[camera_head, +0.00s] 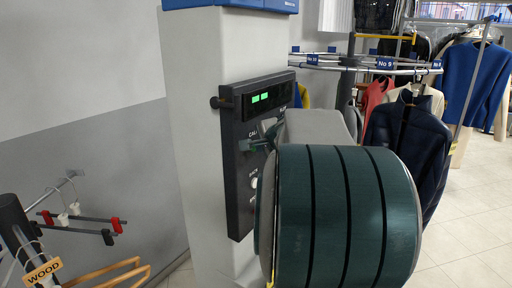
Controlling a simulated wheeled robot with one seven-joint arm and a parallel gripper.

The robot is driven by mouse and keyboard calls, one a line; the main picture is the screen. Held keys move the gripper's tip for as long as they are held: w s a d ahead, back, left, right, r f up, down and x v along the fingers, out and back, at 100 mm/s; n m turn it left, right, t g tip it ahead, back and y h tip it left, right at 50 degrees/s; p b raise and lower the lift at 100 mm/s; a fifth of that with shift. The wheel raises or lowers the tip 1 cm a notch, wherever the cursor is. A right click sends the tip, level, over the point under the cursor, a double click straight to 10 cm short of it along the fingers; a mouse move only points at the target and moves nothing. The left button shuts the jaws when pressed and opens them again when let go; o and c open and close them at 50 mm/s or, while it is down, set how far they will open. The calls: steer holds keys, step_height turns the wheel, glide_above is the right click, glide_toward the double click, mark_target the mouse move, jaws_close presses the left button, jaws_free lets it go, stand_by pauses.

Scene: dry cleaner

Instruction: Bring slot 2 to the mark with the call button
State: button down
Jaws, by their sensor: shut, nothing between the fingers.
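A dark control panel (245,150) is fixed to the face of a pale pillar. Its display (260,97) shows two green lit blocks, too small to read as digits. A "CALL" label is partly visible below it. My gripper (258,143) is shut and empty, close in front of the panel by this label. It hides the call button, and I cannot tell whether it touches it. A pale round button (254,183) shows lower on the panel. The carousel rail (350,68) carries blue number tags, one reading No 9 (385,63). I cannot make out slot 2 or the mark.
A dark jacket (405,135) and other garments hang from the carousel. A blue sweater (470,85) hangs on a rack at the right. Hangers and a "WOOD" tag (42,271) are at the lower left. Tiled floor (470,220) is clear at the right.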

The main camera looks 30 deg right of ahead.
steer(key=shift+s+f, duration=0.1)
steer(key=shift+s+d+b, duration=0.25)
steer(key=shift+s+b, duration=0.25)
steer(key=shift+s, duration=0.15)
steer(key=shift+s+d+b, duration=0.35)
steer(key=shift+s+b, duration=0.05)
steer(key=shift+s, duration=0.4)
steer(key=shift+s+d+b, duration=0.3)
steer(key=shift+s+b, duration=0.15)
steer(key=shift+s, duration=0.3)
steer(key=shift+s+d+b, duration=0.35)
steer(key=shift+s+b, duration=0.05)
steer(key=shift+s, duration=0.4)
